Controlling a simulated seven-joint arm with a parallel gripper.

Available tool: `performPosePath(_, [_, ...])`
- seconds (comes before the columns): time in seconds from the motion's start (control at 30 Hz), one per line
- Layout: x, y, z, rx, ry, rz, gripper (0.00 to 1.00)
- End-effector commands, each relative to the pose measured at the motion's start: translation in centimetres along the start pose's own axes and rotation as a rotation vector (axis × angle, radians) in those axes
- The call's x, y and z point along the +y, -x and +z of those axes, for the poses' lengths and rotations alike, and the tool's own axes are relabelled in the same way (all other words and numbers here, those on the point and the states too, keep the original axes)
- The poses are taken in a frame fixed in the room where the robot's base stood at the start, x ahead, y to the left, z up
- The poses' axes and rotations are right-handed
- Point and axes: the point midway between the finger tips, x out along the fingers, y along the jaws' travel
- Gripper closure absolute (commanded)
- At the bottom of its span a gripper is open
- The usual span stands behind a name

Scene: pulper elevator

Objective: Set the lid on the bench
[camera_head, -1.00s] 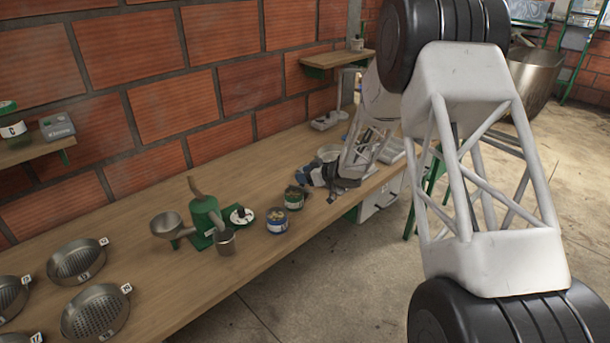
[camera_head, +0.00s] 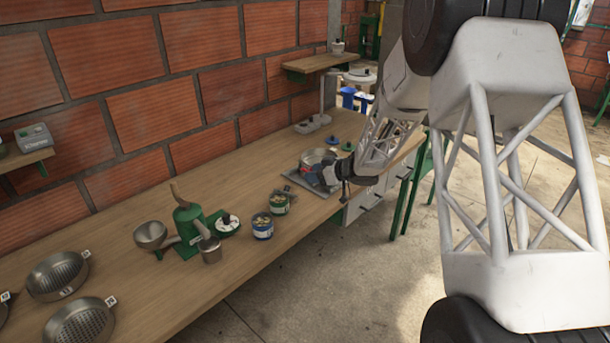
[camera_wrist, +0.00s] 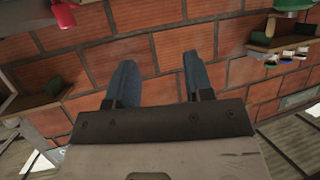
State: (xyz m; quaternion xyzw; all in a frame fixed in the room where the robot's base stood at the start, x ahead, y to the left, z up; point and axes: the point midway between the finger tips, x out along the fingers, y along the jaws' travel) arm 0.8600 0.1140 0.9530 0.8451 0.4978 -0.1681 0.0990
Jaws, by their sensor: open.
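My gripper (camera_head: 318,174) is low over the far right part of the wooden bench (camera_head: 130,262), beside a shallow metal pan (camera_head: 319,156) on a grey plate. In the wrist view, its two bluish fingers (camera_wrist: 160,78) stand apart with only brick wall between them. Which thing is the task's lid is not certain. Small blue (camera_head: 334,141) and green (camera_head: 348,146) knobbed discs lie on the bench behind the pan. A white disc with a black knob (camera_head: 229,221) sits by the green hand-cranked machine (camera_head: 188,220). I cannot tell whether my gripper touches the pan or plate.
A blue tin (camera_head: 262,227) and a green tin (camera_head: 279,203) stand near the bench's front edge. Perforated metal bowls (camera_head: 58,275) lie at the left. A small wall shelf (camera_head: 318,62) hangs behind.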

Motion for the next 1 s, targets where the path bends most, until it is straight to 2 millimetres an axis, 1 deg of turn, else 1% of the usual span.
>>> performPosePath(0.03, [0.0,0.5,0.0,0.0,0.0,0.001,0.53])
performPosePath(0.2, [-0.1,1.2,0.1,-0.001,0.0,-0.001,0.53])
performPosePath(0.83, [0.0,1.3,0.0,-0.001,0.0,0.0,0.53])
performPosePath(1.0, [0.1,1.7,-0.6,-0.005,0.005,0.026,0.53])
